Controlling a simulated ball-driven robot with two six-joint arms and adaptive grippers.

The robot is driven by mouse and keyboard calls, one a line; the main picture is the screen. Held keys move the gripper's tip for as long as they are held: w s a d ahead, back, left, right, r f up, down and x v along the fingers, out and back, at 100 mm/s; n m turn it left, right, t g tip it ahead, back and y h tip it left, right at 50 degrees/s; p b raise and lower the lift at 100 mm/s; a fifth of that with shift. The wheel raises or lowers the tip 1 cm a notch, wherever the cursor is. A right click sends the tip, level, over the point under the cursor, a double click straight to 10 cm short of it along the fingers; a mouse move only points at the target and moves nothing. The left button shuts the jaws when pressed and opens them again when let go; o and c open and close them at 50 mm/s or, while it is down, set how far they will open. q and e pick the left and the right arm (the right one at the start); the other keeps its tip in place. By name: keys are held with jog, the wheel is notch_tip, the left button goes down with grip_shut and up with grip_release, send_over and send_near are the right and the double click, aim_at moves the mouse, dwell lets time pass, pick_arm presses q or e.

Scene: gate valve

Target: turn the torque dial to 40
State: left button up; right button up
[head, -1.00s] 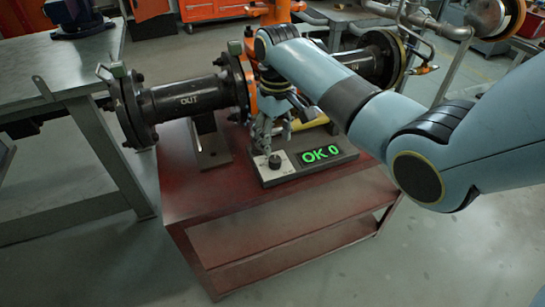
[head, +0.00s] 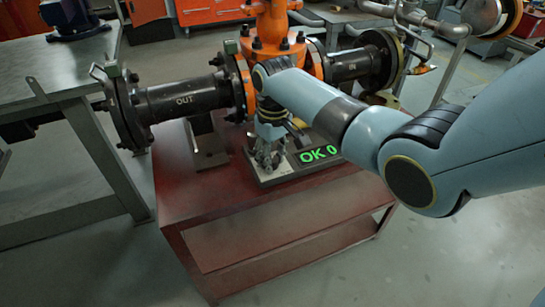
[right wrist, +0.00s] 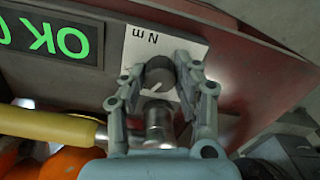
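The torque dial (right wrist: 159,73) is a dark round knob with a light pointer line. It sits on a white plate marked "N m" (right wrist: 140,45) in the right wrist view. The display (head: 318,154) beside it reads "OK 0" in green; part of it shows upside down in the right wrist view (right wrist: 45,38). My right gripper (right wrist: 158,72) is open, with one finger on each side of the dial. The right-hand finger is very close to the dial, and a small gap shows on the other side. In the head view my right gripper (head: 267,158) hides the dial. My left gripper is out of view.
The dial's box stands on a red cart (head: 230,206). Behind it is the valve, with a black pipe marked OUT (head: 186,100) and an orange body (head: 272,25). A yellow handle (right wrist: 45,127) and a metal cylinder (right wrist: 157,115) lie close to my right gripper. The cart's front is clear.

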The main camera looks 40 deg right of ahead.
grip_shut()
jog(key=n+p, duration=0.2)
jog(key=n, duration=0.1)
jog(key=shift+r+p, duration=0.2)
jog(key=shift+p, duration=0.2)
jog(key=n+p, duration=0.1)
jog(key=n, duration=0.1)
jog(key=shift+f+n, duration=0.1)
jog(key=shift+n, duration=0.2)
jog(key=shift+n+p, duration=0.6)
jog(key=shift+n, duration=0.9)
jog(key=shift+f, duration=0.1)
